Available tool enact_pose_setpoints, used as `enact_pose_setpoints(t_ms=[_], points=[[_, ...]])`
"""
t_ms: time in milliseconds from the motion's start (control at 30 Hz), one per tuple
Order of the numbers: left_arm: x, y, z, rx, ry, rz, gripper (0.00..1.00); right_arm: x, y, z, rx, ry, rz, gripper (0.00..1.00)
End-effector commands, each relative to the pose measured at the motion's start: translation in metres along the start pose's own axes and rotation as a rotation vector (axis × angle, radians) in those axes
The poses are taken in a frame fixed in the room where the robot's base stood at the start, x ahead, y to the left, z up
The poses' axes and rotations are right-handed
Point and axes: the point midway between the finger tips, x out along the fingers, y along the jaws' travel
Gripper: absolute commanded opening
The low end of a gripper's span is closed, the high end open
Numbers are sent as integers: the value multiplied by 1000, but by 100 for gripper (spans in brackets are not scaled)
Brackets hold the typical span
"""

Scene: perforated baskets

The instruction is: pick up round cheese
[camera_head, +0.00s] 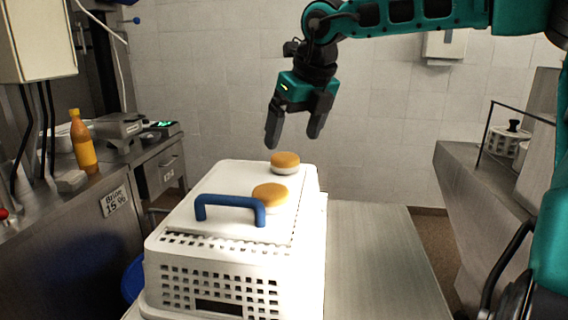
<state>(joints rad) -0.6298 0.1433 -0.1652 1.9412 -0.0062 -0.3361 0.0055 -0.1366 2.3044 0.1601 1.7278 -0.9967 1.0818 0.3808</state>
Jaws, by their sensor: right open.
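Two round cheeses with orange-brown tops and pale sides sit on a white perforated basket (170,270). The far round cheese (285,162) is near the basket's back edge. The near round cheese (270,197) is closer, just behind a blue handle (230,204). My right gripper (294,138) hangs from the upper right with its fingers pointing down. It is open and empty, above the far cheese and apart from it. My left gripper is not in view.
The basket stands on a metal table (370,255) that is clear to its right. A left counter holds an orange bottle (83,142) and a scale (160,128).

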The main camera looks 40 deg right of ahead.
Motion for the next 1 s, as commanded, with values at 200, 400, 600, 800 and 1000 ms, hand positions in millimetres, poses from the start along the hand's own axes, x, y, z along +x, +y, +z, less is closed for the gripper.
enact_pose_setpoints(t_ms=[200,400,600,800,1000], points=[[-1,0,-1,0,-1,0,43,17,0,0,-1,3,0,91],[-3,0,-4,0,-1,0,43,47,-2,2,-1,4,0,91],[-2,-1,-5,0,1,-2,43,61,-2,2,-1,-1,0,91],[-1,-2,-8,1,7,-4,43,61,-2,2,-1,-1,0,90],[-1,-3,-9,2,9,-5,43,61,-2,2,-1,-1,0,71]])
